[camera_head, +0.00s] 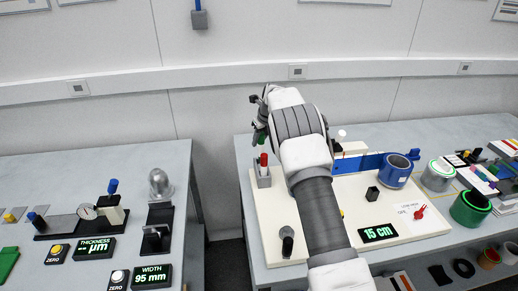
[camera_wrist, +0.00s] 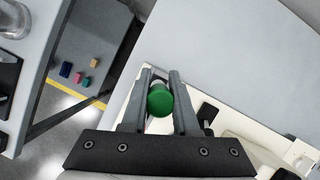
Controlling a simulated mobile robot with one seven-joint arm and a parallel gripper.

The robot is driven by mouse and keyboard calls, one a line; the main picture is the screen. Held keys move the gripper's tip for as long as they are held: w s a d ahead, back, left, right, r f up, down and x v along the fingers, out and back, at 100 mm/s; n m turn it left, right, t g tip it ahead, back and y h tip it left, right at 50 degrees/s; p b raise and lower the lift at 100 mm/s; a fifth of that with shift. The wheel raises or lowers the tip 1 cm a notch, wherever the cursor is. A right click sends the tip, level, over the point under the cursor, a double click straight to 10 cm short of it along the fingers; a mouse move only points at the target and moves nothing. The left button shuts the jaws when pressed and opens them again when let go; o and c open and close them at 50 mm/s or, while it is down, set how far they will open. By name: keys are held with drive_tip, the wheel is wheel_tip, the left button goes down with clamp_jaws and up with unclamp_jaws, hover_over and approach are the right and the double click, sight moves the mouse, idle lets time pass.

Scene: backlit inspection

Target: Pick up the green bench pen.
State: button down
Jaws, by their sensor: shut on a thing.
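The green bench pen shows as a round green end (camera_wrist: 160,101) between the two fingers of my gripper (camera_wrist: 161,78) in the wrist view. The fingers are shut on it from both sides. In the head view my gripper (camera_head: 259,126) is above the left part of the right-hand bench, and a bit of the green pen (camera_head: 262,140) shows below it. The pen's far end is mostly hidden behind the green end and the fingers.
A small grey holder with a red-topped pen (camera_head: 264,159) stands just below my gripper. A blue tape roll (camera_head: 396,170), a green roll (camera_head: 470,207) and a 15 cm display (camera_head: 378,233) are to the right. A gap separates this bench from the left bench (camera_head: 60,175).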

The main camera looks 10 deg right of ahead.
drive_tip(key=s+d+r, duration=0.3)
drive_tip(key=d+r, duration=0.3)
drive_tip(key=d, duration=0.5)
drive_tip(key=shift+r+b, duration=0.35)
drive_tip(key=shift+b, duration=0.05)
drive_tip(key=shift+s, duration=0.1)
drive_tip(key=c, duration=1.3)
unclamp_jaws()
clamp_jaws()
